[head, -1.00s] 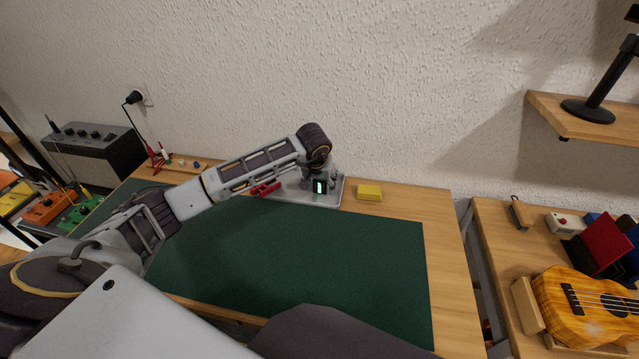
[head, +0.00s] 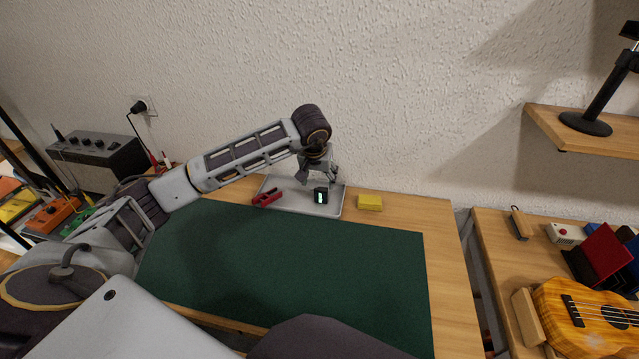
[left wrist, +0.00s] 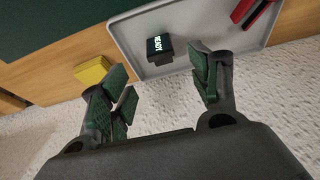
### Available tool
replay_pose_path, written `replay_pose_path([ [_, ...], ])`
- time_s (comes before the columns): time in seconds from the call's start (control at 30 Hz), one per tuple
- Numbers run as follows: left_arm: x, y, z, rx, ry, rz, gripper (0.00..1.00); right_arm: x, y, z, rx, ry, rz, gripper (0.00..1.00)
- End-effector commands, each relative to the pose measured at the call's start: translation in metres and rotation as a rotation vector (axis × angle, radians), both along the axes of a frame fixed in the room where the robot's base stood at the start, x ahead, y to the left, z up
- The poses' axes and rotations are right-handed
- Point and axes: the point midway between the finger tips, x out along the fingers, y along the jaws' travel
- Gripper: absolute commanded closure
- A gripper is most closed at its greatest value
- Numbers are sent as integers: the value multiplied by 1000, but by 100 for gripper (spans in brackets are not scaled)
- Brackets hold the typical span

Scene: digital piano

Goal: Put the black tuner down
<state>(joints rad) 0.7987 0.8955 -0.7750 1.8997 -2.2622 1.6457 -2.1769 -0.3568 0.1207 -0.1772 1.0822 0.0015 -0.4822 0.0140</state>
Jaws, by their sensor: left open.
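The black tuner (head: 321,196) with a lit green screen rests on the grey tray (head: 285,208) at the back of the table. In the left wrist view the tuner (left wrist: 166,53) stands near the tray's edge, its screen reading "READY". My left gripper (head: 319,182) is above and behind the tuner in the head view. In the left wrist view the left gripper's fingers (left wrist: 160,95) are spread wide and nothing is between them; the tuner lies beyond the tips, apart from them. My right gripper is not in view.
A red object (head: 267,198) lies on the tray's left part. A yellow block (head: 370,202) sits right of the tray. The green mat (head: 290,262) in front is clear. The textured wall is close behind the tray. A ukulele (head: 590,305) lies on the right-hand table.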

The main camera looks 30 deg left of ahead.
Motion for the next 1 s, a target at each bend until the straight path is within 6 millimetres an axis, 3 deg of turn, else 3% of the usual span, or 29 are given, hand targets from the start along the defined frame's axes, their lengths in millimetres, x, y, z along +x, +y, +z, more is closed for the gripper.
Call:
replay_pose_path([
  [0.3, -8, -2, 23, 1, 0, 1, 38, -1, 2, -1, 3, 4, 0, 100],
  [1.0, -8, -2, 24, 0, 0, 0, 38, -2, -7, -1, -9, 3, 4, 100],
])
